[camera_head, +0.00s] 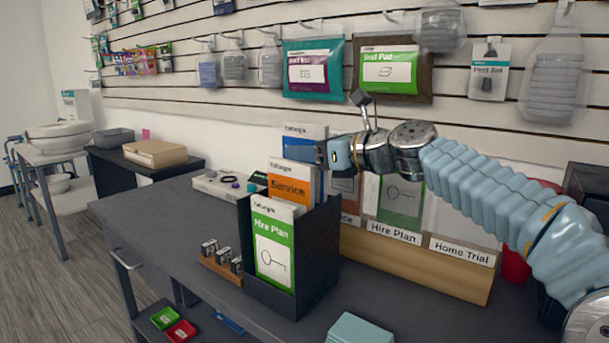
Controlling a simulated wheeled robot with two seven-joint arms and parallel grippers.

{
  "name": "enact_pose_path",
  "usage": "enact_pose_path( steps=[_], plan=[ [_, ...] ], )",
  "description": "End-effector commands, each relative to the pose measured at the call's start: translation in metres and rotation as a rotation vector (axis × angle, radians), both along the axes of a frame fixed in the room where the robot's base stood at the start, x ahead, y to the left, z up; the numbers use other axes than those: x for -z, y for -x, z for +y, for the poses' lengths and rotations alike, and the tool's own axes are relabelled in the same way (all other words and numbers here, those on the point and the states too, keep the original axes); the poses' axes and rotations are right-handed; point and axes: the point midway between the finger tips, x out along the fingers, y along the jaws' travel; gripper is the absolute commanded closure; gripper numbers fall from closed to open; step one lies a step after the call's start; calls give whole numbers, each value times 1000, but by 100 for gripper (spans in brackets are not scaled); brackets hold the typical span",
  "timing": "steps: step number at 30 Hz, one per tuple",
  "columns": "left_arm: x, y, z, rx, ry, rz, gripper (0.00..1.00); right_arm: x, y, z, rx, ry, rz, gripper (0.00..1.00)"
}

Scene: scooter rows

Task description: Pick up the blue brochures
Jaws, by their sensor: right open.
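The blue brochures (298,150) have a white top strip and stand at the back of a dark stepped holder (318,248) on the grey counter. Their lower part is hidden behind the orange Service brochures (289,188). The green Hire Plan brochures (272,248) stand in front. My right gripper (322,154) reaches in from the right, with its open jaws at the right edge of the blue brochures. I cannot tell whether the fingers touch them. My left gripper is not in view.
A small wooden block holder (222,268) is to the left. A teal box (359,330) lies at the front. Packaged goods hang on the slatted wall above.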

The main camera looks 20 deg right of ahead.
Motion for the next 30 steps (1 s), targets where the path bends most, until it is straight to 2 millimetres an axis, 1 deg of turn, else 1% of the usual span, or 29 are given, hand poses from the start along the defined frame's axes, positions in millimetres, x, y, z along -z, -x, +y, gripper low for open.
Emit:
enact_pose_path(
  steps=[3,8,9,11,15,17,18,30],
  plan=[
    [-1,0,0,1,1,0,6,1,-5,4,0,0,-1,55],
    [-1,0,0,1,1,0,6,1,-5,4,1,0,-1,55],
    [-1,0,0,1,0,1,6,1,-5,4,1,0,-1,58],
    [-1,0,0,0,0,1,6,1,-5,4,1,0,-1,67],
    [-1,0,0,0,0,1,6,1,-5,4,1,1,-1,88],
    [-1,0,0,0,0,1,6,1,-5,4,1,0,0,98],
    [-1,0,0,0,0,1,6,1,-5,4,1,0,0,100],
    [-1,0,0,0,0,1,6,0,-5,4,1,0,-1,100]
  ],
)
